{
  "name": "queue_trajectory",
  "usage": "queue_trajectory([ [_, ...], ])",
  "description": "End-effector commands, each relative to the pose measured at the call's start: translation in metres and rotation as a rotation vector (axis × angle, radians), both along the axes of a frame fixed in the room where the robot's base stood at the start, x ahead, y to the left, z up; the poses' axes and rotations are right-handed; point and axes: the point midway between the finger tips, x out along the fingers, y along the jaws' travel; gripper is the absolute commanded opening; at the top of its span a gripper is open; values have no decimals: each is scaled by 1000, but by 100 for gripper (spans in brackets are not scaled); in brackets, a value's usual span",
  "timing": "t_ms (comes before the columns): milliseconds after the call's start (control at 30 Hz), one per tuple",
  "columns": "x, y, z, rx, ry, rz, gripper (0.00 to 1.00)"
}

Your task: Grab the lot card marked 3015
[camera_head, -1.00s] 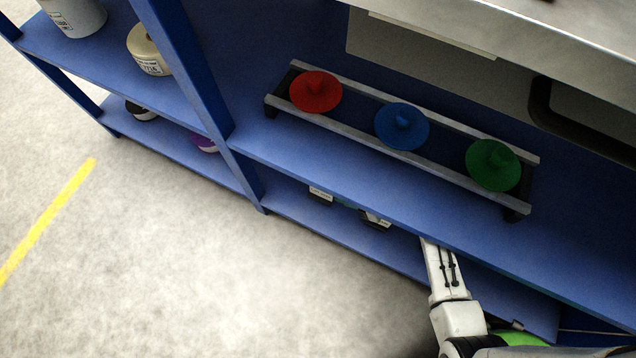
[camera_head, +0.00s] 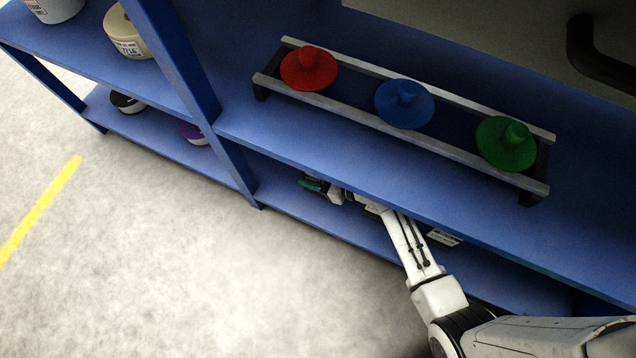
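My arm reaches in under the front edge of the blue upper shelf, toward the lower shelf. My gripper (camera_head: 345,194) is partly hidden by that edge, and its fingers are too small and dark to tell open from shut. A small teal and dark thing (camera_head: 314,185) shows just left of it; I cannot tell whether they touch. A small white card-like label with dark marks (camera_head: 443,237) shows on the lower shelf, right of my arm. I cannot read its marks, so I cannot tell whether it is card 3015.
The upper shelf (camera_head: 270,150) overhangs my arm. On it stands a rail rack (camera_head: 445,147) with red (camera_head: 309,68), blue (camera_head: 404,103) and green (camera_head: 506,144) knobbed discs. A blue post (camera_head: 185,70) stands left. Tubs stand beyond it. The floor in front is clear.

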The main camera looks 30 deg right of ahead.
Motion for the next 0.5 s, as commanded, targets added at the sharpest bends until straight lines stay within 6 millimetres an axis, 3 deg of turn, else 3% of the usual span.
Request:
queue_trajectory([
  [100, 0, 0, 0, 0, 0, 0, 35],
  [500, -1, 0, 0, 0, 0, -1, 0],
])
